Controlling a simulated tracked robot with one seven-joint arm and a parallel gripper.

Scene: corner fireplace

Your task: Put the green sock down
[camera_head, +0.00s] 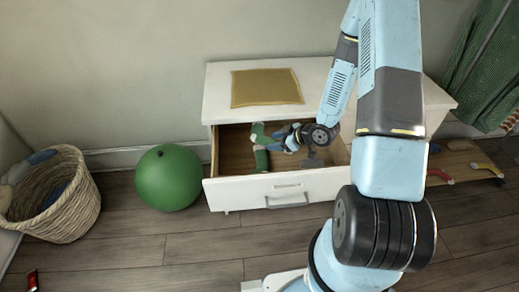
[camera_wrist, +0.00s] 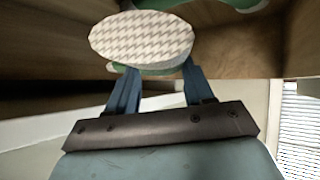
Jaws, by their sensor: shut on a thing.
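My gripper (camera_wrist: 152,78) is shut on a green sock (camera_wrist: 140,42) with a pale zigzag-patterned underside, its blue fingers on either side of it. In the head view my gripper (camera_head: 286,143) reaches down into the open drawer (camera_head: 290,188) of a white dresser. Green sock parts (camera_head: 262,159) show at the drawer's left side by the fingers. Another green piece (camera_wrist: 240,4) shows at the top of the wrist view. I cannot tell whether the held sock touches the drawer's wooden floor.
A gold cloth (camera_head: 266,88) lies on the dresser top. A green ball (camera_head: 168,178) and a wicker basket (camera_head: 60,195) stand to the left on the floor. Socks (camera_head: 487,169) lie at the right on a low board. The drawer's front wall is close below my gripper.

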